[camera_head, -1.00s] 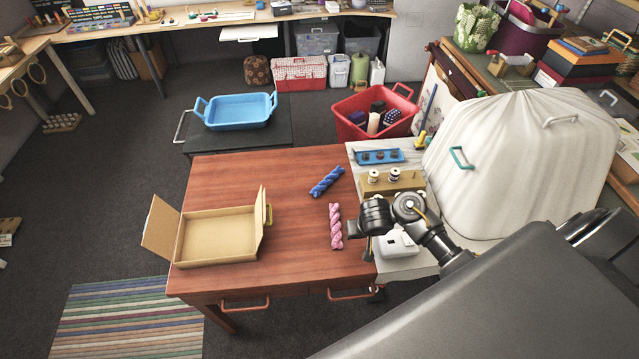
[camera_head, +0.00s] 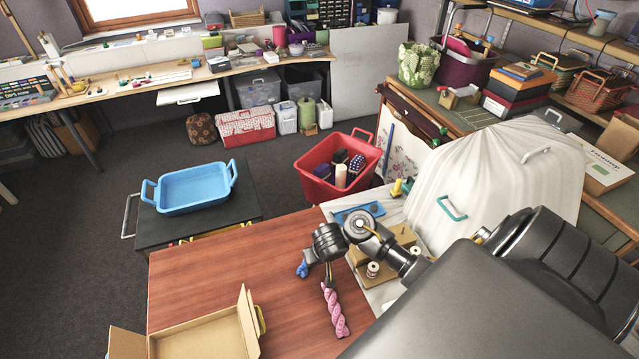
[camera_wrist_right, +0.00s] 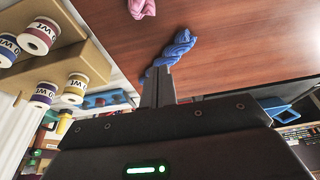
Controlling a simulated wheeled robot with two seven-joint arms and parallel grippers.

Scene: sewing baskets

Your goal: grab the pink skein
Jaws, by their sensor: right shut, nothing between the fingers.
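The pink skein (camera_head: 335,312) is a twisted bundle on the red-brown table (camera_head: 215,270). One end of it shows at the top of the right wrist view (camera_wrist_right: 142,8). The blue skein (camera_head: 302,269) is mostly hidden behind my right gripper in the head view. In the wrist view the blue skein (camera_wrist_right: 178,48) lies just beyond the fingertips; I cannot tell whether they touch it. My right gripper (camera_wrist_right: 158,72) is shut and empty, above the table by the blue skein and apart from the pink one. My left gripper is not in view.
An open cardboard box (camera_head: 205,335) stands on the table's left. Thread spools (camera_head: 372,269) on a wooden stand (camera_head: 362,275) and a blue tray (camera_head: 352,213) are at the right, close to my arm. A red bin (camera_head: 318,181) is behind. The table's middle is bare.

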